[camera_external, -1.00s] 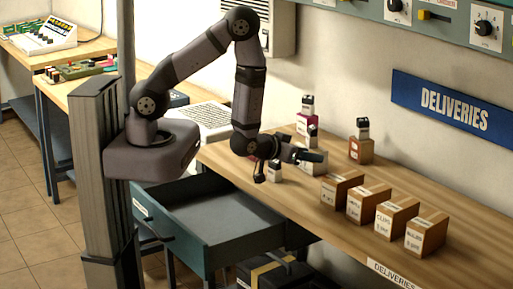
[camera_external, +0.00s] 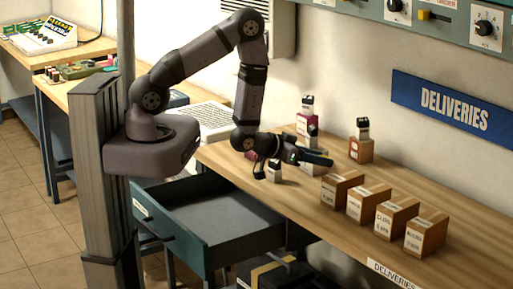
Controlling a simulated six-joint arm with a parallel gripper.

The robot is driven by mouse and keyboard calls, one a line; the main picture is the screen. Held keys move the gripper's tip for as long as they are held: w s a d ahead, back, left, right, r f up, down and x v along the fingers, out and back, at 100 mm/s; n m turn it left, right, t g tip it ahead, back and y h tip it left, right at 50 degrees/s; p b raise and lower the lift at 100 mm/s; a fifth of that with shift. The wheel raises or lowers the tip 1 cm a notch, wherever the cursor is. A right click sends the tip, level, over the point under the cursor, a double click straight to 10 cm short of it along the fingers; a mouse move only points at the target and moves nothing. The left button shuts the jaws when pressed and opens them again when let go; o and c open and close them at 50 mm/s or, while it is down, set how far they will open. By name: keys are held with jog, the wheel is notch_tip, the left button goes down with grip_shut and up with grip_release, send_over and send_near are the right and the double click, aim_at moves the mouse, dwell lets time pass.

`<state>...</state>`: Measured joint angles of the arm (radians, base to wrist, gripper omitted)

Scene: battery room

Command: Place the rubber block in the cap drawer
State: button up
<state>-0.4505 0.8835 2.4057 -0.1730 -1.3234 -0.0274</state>
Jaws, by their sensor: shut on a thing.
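My gripper (camera_external: 299,155) is above the bench, tilted to the right, and shut on a small dark, elongated block (camera_external: 319,159). This looks like the rubber block, though it is too small to be sure. A grey-green drawer (camera_external: 207,254) under the bench is pulled open. Its visible floor looks empty, and I cannot read its label. My gripper and the block are up and to the right of the drawer, over the bench top.
A small white block with a black top (camera_external: 274,171) stands just below my gripper. Several labelled brown boxes (camera_external: 341,189) line the bench's front part. A blue deliveries sign (camera_external: 440,105) hangs on the wall.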

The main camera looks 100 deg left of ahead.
jog(key=shift+a+f+m+t+h, duration=0.4)
jog(key=shift+a+m+h, duration=0.05)
jog(key=shift+m+h, duration=0.15)
jog(key=shift+s+a+f+m+t+h+p, duration=0.15)
jog(key=shift+f+m+t+h+p, duration=0.2)
jog(key=shift+m+h+p, duration=0.2)
jog(key=shift+s+f+m+t+h, duration=0.3)
jog(key=shift+s+m+h, duration=0.15)
jog(key=shift+m+h, duration=0.3)
jog(key=shift+s+f+m+t+h+p, duration=0.25)
jog(key=shift+s+m+h+p, duration=0.2)
jog(key=shift+s+m+h, duration=0.2)
jog(key=s+d+m+h, duration=0.1)
jog(key=s, duration=0.1)
jog(key=s+d+m+h+p, duration=0.1)
jog(key=s+h, duration=0.1)
jog(key=s, duration=0.1)
jog(key=s+d+m+h, duration=0.1)
jog(key=s+m, duration=0.1)
jog(key=s, duration=0.1)
jog(key=shift+d+f+h, duration=0.2)
jog(key=shift+f+h, duration=0.15)
jog(key=shift+f, duration=0.05)
jog(key=s+d+f+m+h+b, duration=0.2)
jog(key=s+d+f+b, duration=0.5)
jog(key=s, duration=0.4)
jog(key=shift+d+f+m+g+h+b, duration=0.35)
jog(key=shift+f+h+b, duration=0.3)
jog(key=shift+b, duration=0.25)
jog(key=shift+s, duration=0.15)
